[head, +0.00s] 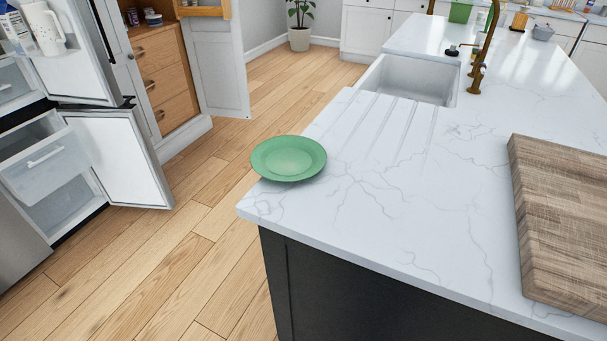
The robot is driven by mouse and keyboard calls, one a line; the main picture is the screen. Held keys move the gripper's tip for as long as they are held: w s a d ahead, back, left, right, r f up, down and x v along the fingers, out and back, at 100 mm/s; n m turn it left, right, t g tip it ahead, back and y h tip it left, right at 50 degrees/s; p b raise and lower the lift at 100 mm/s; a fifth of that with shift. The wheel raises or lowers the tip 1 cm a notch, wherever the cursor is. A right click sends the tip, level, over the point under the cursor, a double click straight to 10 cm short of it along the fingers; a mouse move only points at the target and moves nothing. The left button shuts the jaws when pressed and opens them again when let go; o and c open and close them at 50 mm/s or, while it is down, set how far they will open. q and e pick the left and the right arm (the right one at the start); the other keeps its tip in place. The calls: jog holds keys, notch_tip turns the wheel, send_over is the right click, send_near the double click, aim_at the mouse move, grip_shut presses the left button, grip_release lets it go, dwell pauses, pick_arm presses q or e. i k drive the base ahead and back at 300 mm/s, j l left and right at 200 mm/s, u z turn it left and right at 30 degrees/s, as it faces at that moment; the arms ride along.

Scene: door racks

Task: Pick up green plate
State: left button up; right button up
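The green plate (288,158) is round with a raised rim. It lies flat at the left edge of the white marble-patterned island counter (400,225), near its front left corner. Its left side appears to reach over the counter edge. Nothing covers the plate. Neither of my grippers shows in the head view.
A wooden cutting board (560,220) lies on the counter at the right. A white sink (408,80) with a bronze faucet (483,50) is behind the plate. An open fridge (90,150) stands at the left. Wooden floor (190,240) between is clear.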

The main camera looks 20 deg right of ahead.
aim_at(287, 158)
jog(key=i+j+z, duration=0.75)
jog(key=z, duration=0.15)
jog(key=i+j+z, duration=0.25)
jog(key=j+z, duration=0.25)
jog(key=j, duration=0.2)
jog(key=i+j+z, duration=0.1)
jog(key=j+z, duration=0.35)
jog(key=j, duration=0.2)
jog(key=j+z, duration=0.45)
jog(key=j, duration=0.25)
jog(key=k+j+z, duration=0.1)
jog(key=j+z, duration=0.35)
jog(key=j, duration=0.25)
